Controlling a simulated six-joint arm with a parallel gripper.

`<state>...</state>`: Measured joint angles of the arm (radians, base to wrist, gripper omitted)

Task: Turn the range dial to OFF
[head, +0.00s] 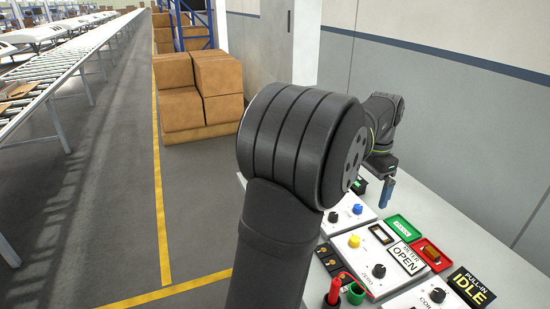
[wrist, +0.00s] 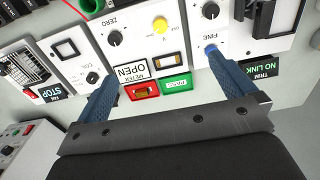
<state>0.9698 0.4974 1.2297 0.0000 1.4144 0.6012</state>
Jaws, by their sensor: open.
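Several dials show on the white panels, but I cannot read a RANGE or OFF label on any of them. In the wrist view there is a black dial by the word ZERO (wrist: 115,38), a yellow knob (wrist: 160,25), a black dial at the upper right (wrist: 210,11) and a blue knob by the word FINE (wrist: 210,49). My gripper (wrist: 162,70) is open and empty, its two blue fingers spread above the panels. The right fingertip appears near the blue knob; I cannot tell whether they touch. In the head view one blue finger (head: 385,193) shows beyond my arm.
The bench (head: 470,228) is bare toward the wall.

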